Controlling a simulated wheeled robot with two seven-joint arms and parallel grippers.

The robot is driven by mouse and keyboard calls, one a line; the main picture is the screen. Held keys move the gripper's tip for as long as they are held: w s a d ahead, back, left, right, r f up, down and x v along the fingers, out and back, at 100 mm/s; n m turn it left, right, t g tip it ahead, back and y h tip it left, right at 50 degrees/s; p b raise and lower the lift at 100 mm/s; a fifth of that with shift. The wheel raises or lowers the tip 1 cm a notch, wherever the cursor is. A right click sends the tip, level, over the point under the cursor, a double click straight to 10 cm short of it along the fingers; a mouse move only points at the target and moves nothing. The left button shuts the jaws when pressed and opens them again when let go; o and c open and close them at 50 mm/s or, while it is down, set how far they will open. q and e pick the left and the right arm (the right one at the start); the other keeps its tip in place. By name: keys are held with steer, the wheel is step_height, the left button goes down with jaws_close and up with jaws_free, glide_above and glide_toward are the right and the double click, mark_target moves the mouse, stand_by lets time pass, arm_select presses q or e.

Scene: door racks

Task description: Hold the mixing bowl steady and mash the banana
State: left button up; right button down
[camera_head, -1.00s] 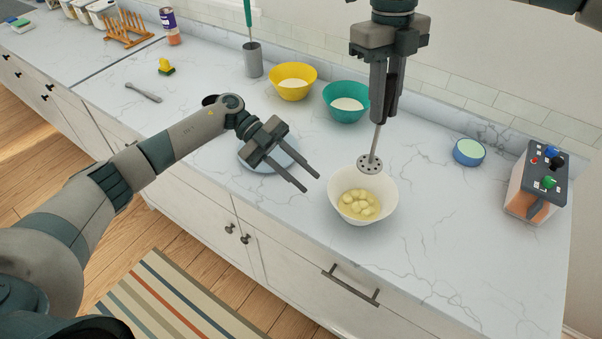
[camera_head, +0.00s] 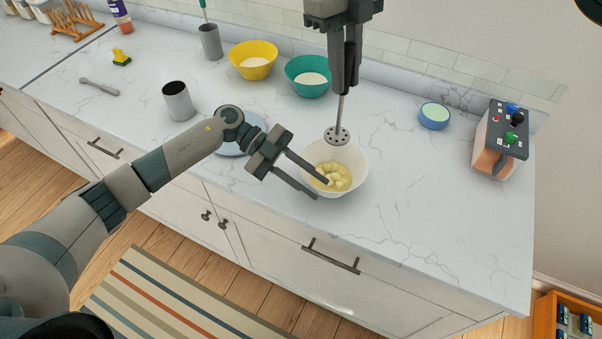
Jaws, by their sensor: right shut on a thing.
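The white mixing bowl (camera_head: 357,172) stands on the counter with pale yellow banana pieces (camera_head: 335,177) in it. My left gripper (camera_head: 320,189) is open at the bowl's left side. One finger reaches over the rim and the other lies along the outside of the wall; I cannot tell if they touch it. My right gripper (camera_head: 345,88) points down and is shut on the masher (camera_head: 338,135). The masher's round, holed plate is above the bowl's far rim, apart from the banana.
A yellow bowl (camera_head: 253,70) and a teal bowl (camera_head: 292,84) stand behind. A grey plate (camera_head: 229,149) and metal canister (camera_head: 179,110) are left, partly beside my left arm. A small blue dish (camera_head: 434,124) and a button box (camera_head: 487,139) are right.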

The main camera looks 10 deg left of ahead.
arm_select(q)
steer(key=shift+d, duration=0.15)
steer(key=shift+s, duration=0.1)
jaws_close()
steer(key=shift+f, duration=0.1)
arm_select(e)
steer(key=shift+n, duration=0.8)
steer(key=shift+f, duration=2.65)
